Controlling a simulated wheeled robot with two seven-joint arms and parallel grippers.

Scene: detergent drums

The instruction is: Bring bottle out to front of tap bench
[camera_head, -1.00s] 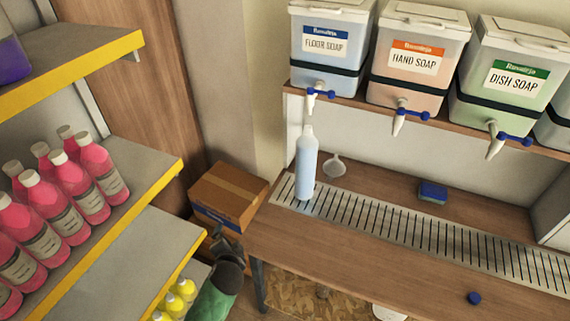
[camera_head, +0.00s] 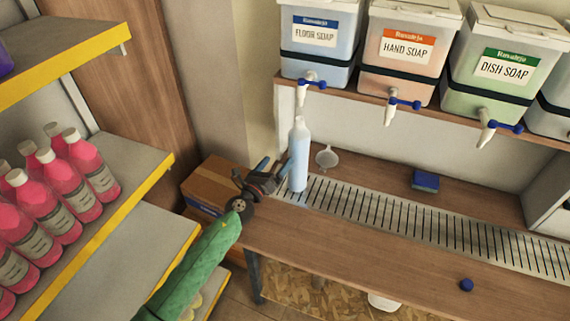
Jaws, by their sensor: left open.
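A pale blue bottle (camera_head: 299,158) stands upright on the left end of the slotted metal drip grate (camera_head: 370,209), under the floor soap tap (camera_head: 311,80). The grate lies along the wooden tap bench (camera_head: 340,250). My left gripper (camera_head: 272,172) is open just left of the bottle, its fingers pointing towards the bottle's side. I cannot tell whether a finger touches the bottle. The green sleeve of my left arm (camera_head: 195,270) comes up from the lower left. My right gripper is out of view.
Drums of floor soap (camera_head: 318,45), hand soap (camera_head: 405,50) and dish soap (camera_head: 497,68) stand on the ledge above. A funnel (camera_head: 326,157), blue sponge (camera_head: 425,180) and blue cap (camera_head: 466,285) lie on the bench. A carton (camera_head: 207,184) and shelves of pink bottles (camera_head: 62,180) are left.

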